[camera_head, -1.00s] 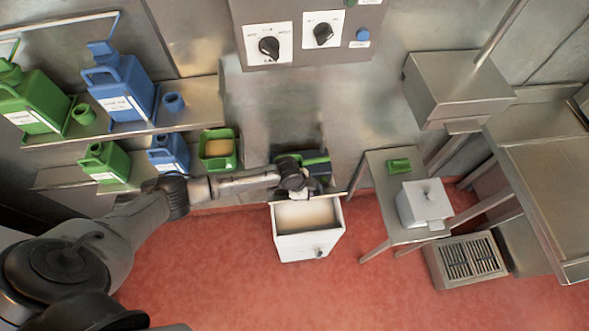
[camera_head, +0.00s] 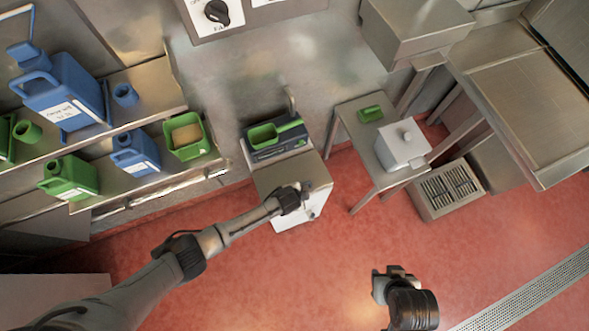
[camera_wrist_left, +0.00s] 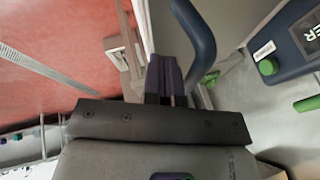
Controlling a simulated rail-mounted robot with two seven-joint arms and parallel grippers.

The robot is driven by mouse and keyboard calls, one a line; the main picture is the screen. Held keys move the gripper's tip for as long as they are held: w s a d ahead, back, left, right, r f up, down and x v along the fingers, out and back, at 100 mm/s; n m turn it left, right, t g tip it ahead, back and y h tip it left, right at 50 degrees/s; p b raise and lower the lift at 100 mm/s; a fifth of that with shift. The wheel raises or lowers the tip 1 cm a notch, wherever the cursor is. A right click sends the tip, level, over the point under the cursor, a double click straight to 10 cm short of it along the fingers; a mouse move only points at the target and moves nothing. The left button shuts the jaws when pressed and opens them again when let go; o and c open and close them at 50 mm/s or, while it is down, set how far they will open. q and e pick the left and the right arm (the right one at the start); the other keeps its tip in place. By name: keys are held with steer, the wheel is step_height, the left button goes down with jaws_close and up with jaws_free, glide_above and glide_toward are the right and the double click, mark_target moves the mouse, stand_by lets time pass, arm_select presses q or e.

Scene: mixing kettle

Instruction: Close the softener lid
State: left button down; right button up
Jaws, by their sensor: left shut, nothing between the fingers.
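The softener (camera_head: 300,210) is a white box on the red floor, in the middle of the head view. Its top shows as a flat grey-beige lid (camera_head: 283,176) that lies over the box, and the inside is not visible. Whether the lid sits fully flush is hard to tell. My left gripper (camera_head: 304,190) is shut and empty, at the front right part of the lid. Its closed fingers also show in the left wrist view (camera_wrist_left: 164,75). My right gripper (camera_head: 392,280) hangs over the floor at the lower right, clear of the softener; its finger state is unclear.
A dark unit with a green scoop-like part (camera_head: 275,134) stands behind the softener. A steel side table (camera_head: 355,125) with a white lidded box (camera_head: 402,148) is to the right. Shelves with green and blue canisters (camera_head: 68,178) are at left. A curved dark blue part (camera_wrist_left: 200,40) is beside the left fingers.

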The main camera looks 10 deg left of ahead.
arm_select(q)
steer(key=shift+s+d+f, duration=0.1)
steer(key=shift+s+f, duration=0.05)
steer(key=shift+f, duration=0.3)
steer(key=shift+s+d+f, duration=0.1)
steer(key=shift+f, duration=0.35)
